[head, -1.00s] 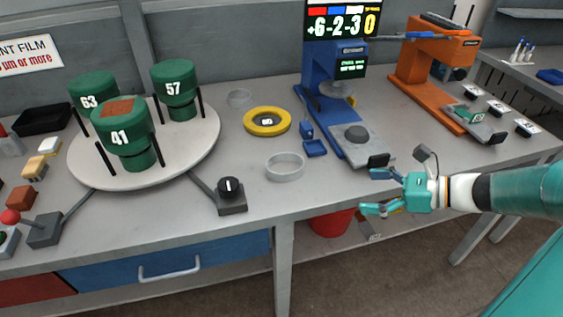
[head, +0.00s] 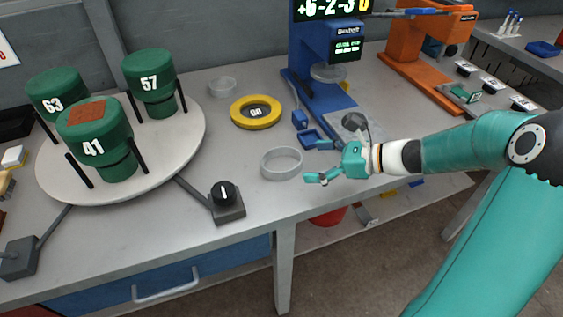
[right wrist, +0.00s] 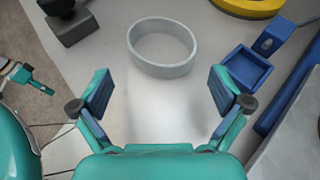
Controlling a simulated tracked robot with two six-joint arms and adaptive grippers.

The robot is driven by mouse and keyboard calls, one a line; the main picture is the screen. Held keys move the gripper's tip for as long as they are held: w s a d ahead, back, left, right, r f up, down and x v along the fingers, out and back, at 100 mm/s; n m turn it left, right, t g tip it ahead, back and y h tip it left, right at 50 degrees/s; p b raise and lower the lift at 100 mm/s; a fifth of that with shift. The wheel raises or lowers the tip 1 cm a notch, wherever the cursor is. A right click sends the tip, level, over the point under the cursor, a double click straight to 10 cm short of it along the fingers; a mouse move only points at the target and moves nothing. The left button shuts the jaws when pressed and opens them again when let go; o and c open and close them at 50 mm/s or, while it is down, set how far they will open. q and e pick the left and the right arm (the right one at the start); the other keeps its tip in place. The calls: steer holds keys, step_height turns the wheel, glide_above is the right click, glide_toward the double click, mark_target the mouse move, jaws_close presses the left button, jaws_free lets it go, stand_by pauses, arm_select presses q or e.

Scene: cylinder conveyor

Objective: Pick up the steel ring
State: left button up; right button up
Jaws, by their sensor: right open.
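The steel ring (head: 281,174) is a pale grey open ring lying flat on the bench, between the black knob box and the blue press. In the right wrist view the ring (right wrist: 162,70) lies ahead of my fingers, roughly centred between them. My right gripper (head: 318,162) is open and empty, just to the right of the ring in the head view and apart from it. Its two blue-padded fingers (right wrist: 162,92) are spread wide. A small teal part at the left edge of the right wrist view looks like my left gripper (right wrist: 35,80); its jaws are unclear.
A yellow ring (head: 257,124) lies behind the steel ring, near a small clear dish (head: 222,93). The knob box (head: 227,214) stands at front left, by the white turntable (head: 60,185) with green cylinders. A small blue tray (right wrist: 246,70) and the blue press (head: 307,62) stand to the right.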

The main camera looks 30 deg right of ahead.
mark_target(266, 160)
steer(key=x, duration=0.8)
steer(key=shift+w+a+r, duration=0.1)
steer(key=shift+w, duration=0.1)
steer(key=c, duration=0.9)
